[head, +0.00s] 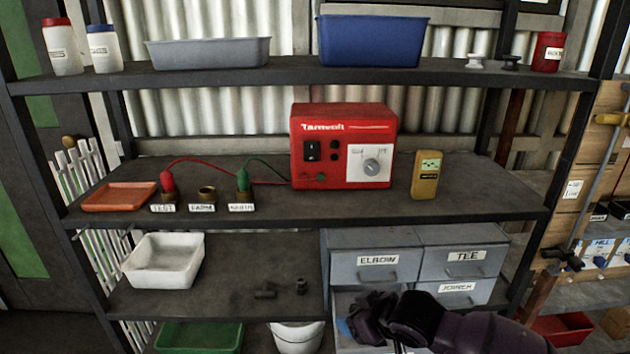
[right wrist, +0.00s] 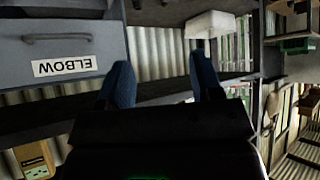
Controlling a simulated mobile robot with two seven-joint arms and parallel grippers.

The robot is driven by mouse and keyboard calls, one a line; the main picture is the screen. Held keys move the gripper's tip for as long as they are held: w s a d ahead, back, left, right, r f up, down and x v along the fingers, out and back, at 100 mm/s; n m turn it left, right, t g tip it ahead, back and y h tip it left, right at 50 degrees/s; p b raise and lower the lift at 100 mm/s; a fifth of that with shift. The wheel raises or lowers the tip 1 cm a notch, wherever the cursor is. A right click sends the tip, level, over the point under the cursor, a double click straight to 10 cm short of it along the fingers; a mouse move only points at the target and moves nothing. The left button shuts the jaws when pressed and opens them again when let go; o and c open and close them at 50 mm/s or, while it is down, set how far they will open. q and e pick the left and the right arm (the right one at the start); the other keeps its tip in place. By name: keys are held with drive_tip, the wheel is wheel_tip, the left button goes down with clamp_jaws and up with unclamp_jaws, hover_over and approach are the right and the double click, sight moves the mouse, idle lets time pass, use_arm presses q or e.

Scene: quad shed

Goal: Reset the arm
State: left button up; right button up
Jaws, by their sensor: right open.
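My right arm comes in from the lower right in the head view. Its dark gripper (head: 352,326) is in front of the lower left part of the grey drawer unit (head: 408,237), below the ELBOW drawer (head: 376,276). In the right wrist view the two blue fingers stand wide apart, and the gripper (right wrist: 160,75) is open with nothing between them. The ELBOW drawer (right wrist: 60,40) shows to the left of the fingers there, apart from them. The arm hides part of the drawer front at lower left, so I cannot tell how far it is pulled out. My left gripper is not in view.
A red Tamcroft box (head: 344,150) with wired sockets, a yellow meter (head: 425,175) and an orange tray (head: 119,197) stand on the middle shelf. A white tray (head: 163,260) and small dark fittings (head: 301,286) are on the shelf below. That shelf's middle is mostly clear.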

drive_tip(key=s+d+r+m+t+p, duration=0.1)
drive_tip(key=s+d+r+t+p, duration=0.25)
drive_tip(key=s+d+t, duration=0.6)
use_arm(q)
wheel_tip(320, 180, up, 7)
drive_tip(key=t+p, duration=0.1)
drive_tip(key=p, duration=0.2)
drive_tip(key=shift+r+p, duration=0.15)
drive_tip(key=shift+p, duration=0.15)
use_arm(e)
drive_tip(key=s+d+f+m+g+h, duration=0.2)
drive_tip(key=s+d+f, duration=0.1)
drive_tip(key=s, duration=0.5)
drive_tip(key=s+d+f+m+g+h, duration=0.2)
drive_tip(key=s+d+f, duration=0.1)
drive_tip(key=s, duration=0.5)
drive_tip(key=s+d+f+m+g+h, duration=0.1)
drive_tip(key=s+d+f+g, duration=0.1)
drive_tip(key=s, duration=0.6)
wheel_tip(320, 180, down, 3)
drive_tip(key=shift+d+r+m+h, duration=0.15)
drive_tip(key=shift+d+m+h, duration=0.25)
drive_tip(key=shift+d, duration=0.3)
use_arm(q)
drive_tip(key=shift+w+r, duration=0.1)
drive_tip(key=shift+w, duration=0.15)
